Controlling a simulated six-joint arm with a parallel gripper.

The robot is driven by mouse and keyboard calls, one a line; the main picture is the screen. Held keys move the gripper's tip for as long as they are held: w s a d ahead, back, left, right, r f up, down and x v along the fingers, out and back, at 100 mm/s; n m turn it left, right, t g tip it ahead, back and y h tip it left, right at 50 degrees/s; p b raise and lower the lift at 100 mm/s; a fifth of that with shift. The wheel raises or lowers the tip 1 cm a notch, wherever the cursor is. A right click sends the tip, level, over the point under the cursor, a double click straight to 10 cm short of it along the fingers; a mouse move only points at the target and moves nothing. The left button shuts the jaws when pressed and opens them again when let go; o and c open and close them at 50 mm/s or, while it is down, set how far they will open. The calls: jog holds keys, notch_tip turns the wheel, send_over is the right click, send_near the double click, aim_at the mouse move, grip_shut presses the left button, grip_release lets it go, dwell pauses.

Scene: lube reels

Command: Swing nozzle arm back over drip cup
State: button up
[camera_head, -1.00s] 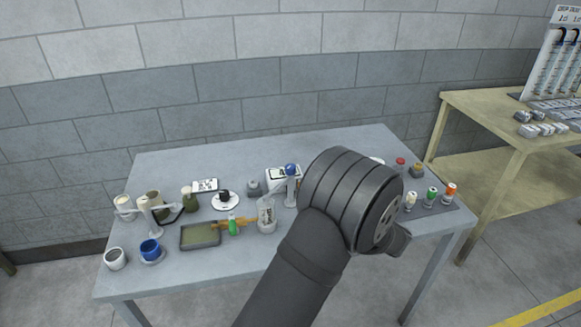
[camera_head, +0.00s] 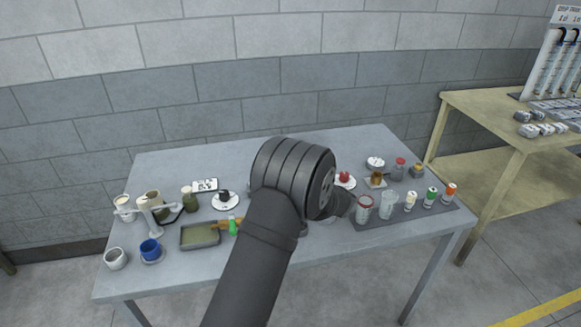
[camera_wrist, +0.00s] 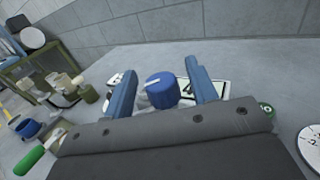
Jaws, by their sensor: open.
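A blue round knob (camera_wrist: 162,90) stands between the two blue fingers of my gripper (camera_wrist: 160,70) in the wrist view. The fingers are apart, with a gap showing at the right; contact at the left is unclear. A pale part shows beside the knob; the rest below is hidden. In the head view my wrist covers the knob and gripper. A white post with a crossbar (camera_head: 147,215) stands at the table's left. I cannot tell which piece is the nozzle arm or which vessel is the drip cup. A blue cup (camera_head: 150,249) and a white cup (camera_head: 116,258) stand near the left front.
A numbered white card (camera_wrist: 213,90) lies behind the knob. Glasses (camera_head: 388,204) and colour-capped bottles (camera_head: 431,196) stand at right. The table's back is clear.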

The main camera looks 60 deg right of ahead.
jog(key=shift+w, duration=0.15)
jog(key=shift+c, duration=0.4)
grip_shut()
jog(key=shift+y, duration=0.3)
jog(key=n+y, duration=0.2)
jog(key=y, duration=0.1)
jog(key=n+y, duration=0.2)
jog(key=y, duration=0.1)
jog(key=shift+d+f+n+t+y, duration=0.1)
jog(key=shift+n+t+y, duration=0.2)
jog(key=shift+t, duration=0.1)
jog(key=shift+n+g+y, duration=0.5)
jog(key=shift+n+y, duration=0.6)
jog(key=shift+y, duration=0.55)
jog(key=shift+n+g+y, duration=0.5)
jog(key=shift+n+y, duration=0.6)
jog(key=shift+y, duration=0.55)
jog(key=shift+n+y, duration=0.3)
jog(key=shift+y, duration=0.1)
